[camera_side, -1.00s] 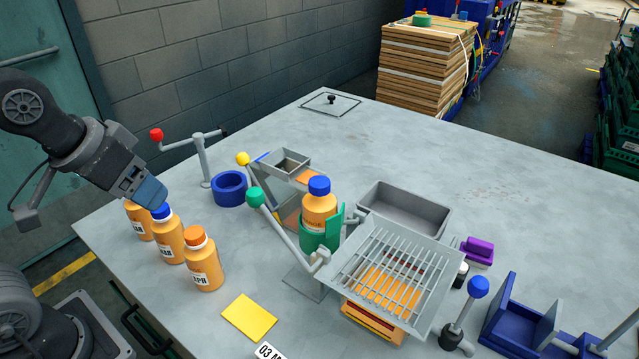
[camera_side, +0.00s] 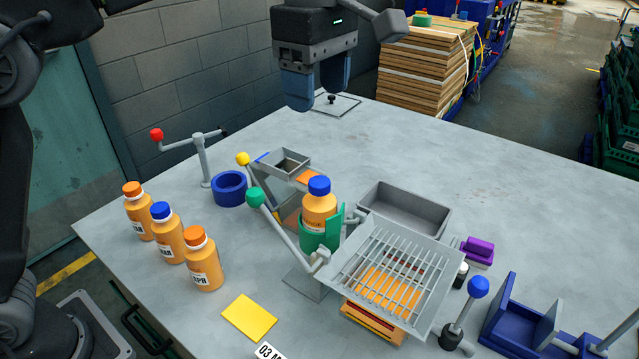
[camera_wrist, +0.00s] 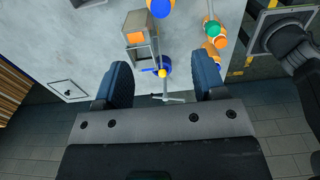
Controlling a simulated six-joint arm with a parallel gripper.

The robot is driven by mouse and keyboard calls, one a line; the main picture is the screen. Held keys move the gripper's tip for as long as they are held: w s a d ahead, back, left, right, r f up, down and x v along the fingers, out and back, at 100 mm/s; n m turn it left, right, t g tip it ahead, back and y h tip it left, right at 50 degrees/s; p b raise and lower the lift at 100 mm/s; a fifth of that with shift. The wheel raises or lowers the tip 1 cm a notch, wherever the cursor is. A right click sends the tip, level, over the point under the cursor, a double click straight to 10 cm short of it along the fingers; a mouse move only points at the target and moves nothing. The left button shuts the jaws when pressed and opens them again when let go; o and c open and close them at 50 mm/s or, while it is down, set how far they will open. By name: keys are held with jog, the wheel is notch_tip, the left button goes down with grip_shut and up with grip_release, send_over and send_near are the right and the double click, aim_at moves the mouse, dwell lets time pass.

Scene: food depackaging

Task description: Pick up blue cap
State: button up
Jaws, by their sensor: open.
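An orange bottle (camera_side: 318,211) with a blue cap (camera_side: 319,186) stands upright in a green holder (camera_side: 331,239) mid-table; the cap is on the bottle. A second blue cap (camera_side: 160,210) is on the middle bottle (camera_side: 170,243) of the row at left, between two orange-capped bottles (camera_side: 138,215) (camera_side: 203,263). My gripper (camera_side: 318,92) is high over the far part of the table, behind the holder, apart from both caps. Its fingers are spread and empty, also in the wrist view (camera_wrist: 163,88). A blue round top (camera_wrist: 160,6) at that view's upper edge looks like the holder bottle's cap.
A green-knobbed lever (camera_side: 256,197), a yellow-knobbed stand (camera_side: 243,158) and a red-knobbed post (camera_side: 203,160) rise near the holder. A grated tray (camera_side: 335,262) and grey bin (camera_side: 440,220) stand to the right.

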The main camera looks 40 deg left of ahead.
aim_at(319, 182)
jog(key=f, duration=1.4)
jog(key=shift+d, duration=0.2)
jog(key=shift+r, duration=0.1)
jog(key=shift+c, duration=0.2)
jog(key=c, duration=1)
jog(key=shift+r, duration=0.1)
